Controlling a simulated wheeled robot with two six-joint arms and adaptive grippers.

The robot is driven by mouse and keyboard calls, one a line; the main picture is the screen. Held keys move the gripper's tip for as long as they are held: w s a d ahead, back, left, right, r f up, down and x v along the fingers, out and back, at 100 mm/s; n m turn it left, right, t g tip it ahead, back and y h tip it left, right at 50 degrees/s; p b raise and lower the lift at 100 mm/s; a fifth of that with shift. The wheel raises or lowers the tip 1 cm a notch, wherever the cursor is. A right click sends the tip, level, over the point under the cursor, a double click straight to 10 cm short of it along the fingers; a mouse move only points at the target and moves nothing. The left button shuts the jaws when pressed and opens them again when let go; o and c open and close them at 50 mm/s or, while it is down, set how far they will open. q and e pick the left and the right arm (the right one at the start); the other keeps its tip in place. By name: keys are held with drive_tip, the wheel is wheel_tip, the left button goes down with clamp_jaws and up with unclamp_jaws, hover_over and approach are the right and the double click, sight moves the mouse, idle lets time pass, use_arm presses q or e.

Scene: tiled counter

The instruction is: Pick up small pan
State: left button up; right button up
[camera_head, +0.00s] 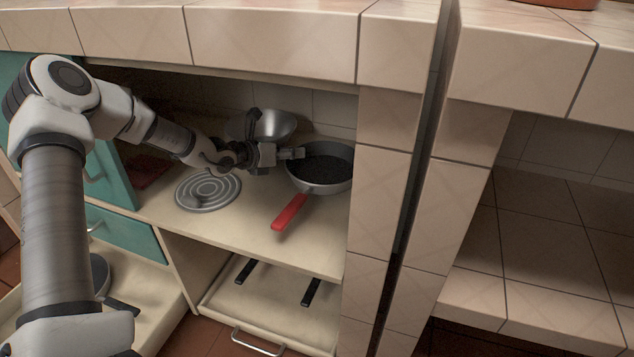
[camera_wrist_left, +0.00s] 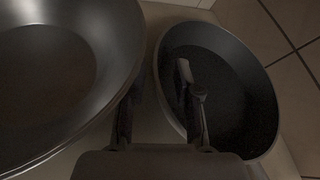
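The small pan (camera_head: 322,172) has a dark speckled inside, a grey rim and a red handle (camera_head: 290,212) that points toward the front edge of the shelf. My left gripper (camera_head: 292,153) reaches into the cupboard from the left, at the pan's left rim. In the left wrist view the gripper (camera_wrist_left: 155,95) is open, with the pan's near rim between its fingers. One finger is over the inside of the pan (camera_wrist_left: 235,95), the other outside it. Contact with the rim cannot be told. My right gripper is not in view.
A larger metal pan (camera_head: 270,126) stands behind the gripper, and shows close on the left in the left wrist view (camera_wrist_left: 100,50). A round ringed trivet (camera_head: 208,189) lies left on the shelf. A tiled pillar (camera_head: 380,180) bounds the right side; the tiled counter (camera_head: 270,40) overhangs above.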

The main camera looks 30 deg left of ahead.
use_arm(q)
clamp_jaws()
